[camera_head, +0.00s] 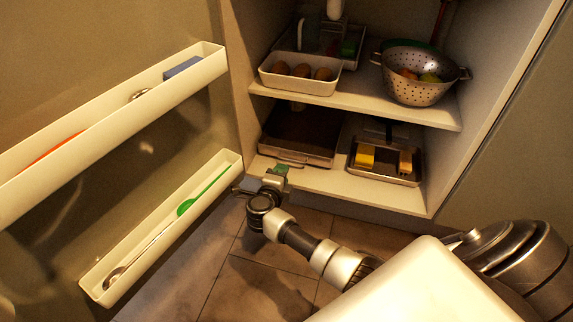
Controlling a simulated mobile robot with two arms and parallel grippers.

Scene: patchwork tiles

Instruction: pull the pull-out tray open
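The pull-out tray (302,128) appears to be the dark, shallow one with a pale front edge, at the left of the cabinet's lower shelf. It sits back within the shelf. My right gripper (271,182) is low in front of its left front corner, at the shelf's front edge, with a small green patch by its tip. Its fingers are small and dark, so I cannot tell whether they are open or shut, or whether they touch the tray's front. My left gripper is not in view.
A metal tray (359,168) with yellow sponges sits right of the pull-out tray. Above are a white bin (290,84) of round brown items and a colander (410,88). The open door at left carries two white racks (215,66) (228,160). Tiled floor lies below.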

